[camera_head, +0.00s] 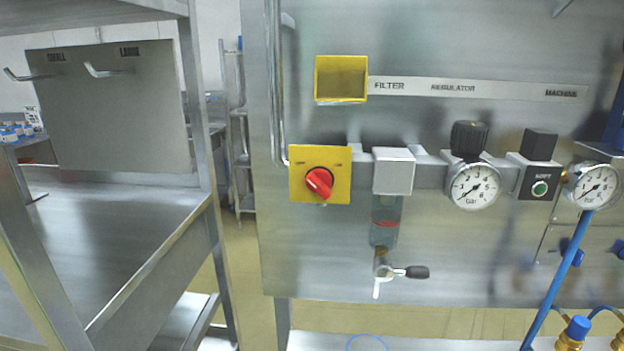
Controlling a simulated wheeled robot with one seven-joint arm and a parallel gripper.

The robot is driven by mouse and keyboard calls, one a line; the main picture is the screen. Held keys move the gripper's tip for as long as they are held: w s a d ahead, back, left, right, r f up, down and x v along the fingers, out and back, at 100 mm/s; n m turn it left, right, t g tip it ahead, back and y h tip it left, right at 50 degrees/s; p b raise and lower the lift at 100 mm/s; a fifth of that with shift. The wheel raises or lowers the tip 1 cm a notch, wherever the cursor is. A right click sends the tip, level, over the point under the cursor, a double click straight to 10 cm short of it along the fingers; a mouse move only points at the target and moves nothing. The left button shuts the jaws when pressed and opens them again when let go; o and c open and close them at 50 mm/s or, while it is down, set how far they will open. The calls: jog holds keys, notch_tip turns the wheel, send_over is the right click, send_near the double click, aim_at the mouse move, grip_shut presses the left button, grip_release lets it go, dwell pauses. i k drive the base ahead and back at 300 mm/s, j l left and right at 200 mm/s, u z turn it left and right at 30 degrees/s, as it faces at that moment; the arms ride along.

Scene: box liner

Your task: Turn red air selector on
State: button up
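The red air selector (319,182) is a red rotary knob on a square yellow plate (342,190). It is mounted at the left end of the row of air fittings on the steel panel (480,250). The knob's grip bar sits tilted, running from upper left to lower right. Small markings near the plate's top corners are too small to read. My gripper is not in view, and nothing covers the knob.
Right of the knob are a filter (386,222) with a drain valve (384,271), a regulator gauge (473,186), a green button (539,188) and a second gauge (596,186). A yellow box (341,78) sits above. A steel bench (110,250) stands left. Space before the knob looks clear.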

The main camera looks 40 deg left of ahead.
aim_at(318, 181)
jog(key=u, duration=1.45)
